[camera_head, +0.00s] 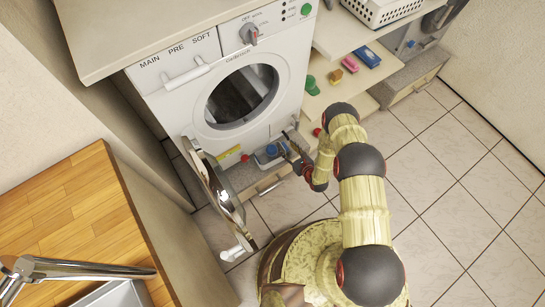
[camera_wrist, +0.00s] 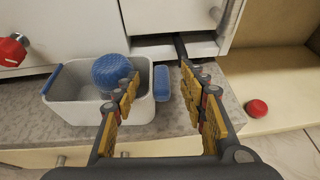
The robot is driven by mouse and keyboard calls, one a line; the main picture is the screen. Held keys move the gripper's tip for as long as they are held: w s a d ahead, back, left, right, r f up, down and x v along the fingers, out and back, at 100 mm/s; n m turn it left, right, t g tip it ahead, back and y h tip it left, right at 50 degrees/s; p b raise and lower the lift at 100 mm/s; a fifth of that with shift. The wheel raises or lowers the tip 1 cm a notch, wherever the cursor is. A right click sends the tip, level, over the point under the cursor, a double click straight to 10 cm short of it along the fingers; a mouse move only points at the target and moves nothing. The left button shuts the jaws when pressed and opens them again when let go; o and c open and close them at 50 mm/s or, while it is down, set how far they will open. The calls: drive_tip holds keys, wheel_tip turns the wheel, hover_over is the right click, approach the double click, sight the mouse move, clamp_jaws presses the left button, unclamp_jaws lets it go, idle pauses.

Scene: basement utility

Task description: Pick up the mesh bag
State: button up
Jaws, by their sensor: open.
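A blue rounded bundle with a mesh-like pattern (camera_wrist: 113,70), which looks like the mesh bag, sits in a small white bin (camera_wrist: 85,113). The bin stands on the grey speckled ledge below the washing machine. In the head view the blue bundle (camera_head: 271,149) is small, just left of my gripper (camera_head: 294,152). In the wrist view my gripper (camera_wrist: 160,78) is open with nothing held. Its left finger covers part of the bundle's right side and the bin. A blue handle-like piece at the bin's right end shows between the fingers.
The washing machine (camera_head: 165,91) has its round door (camera_head: 216,185) swung open at left. A red knob (camera_wrist: 12,49) is left of the bin. A red round object (camera_wrist: 257,108) lies at right. Shelves with small items (camera_head: 350,64) stand right; floor is clear beyond my arm.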

drive_tip(key=shift+x, duration=0.9)
drive_tip(key=shift+r, duration=0.1)
clamp_jaws()
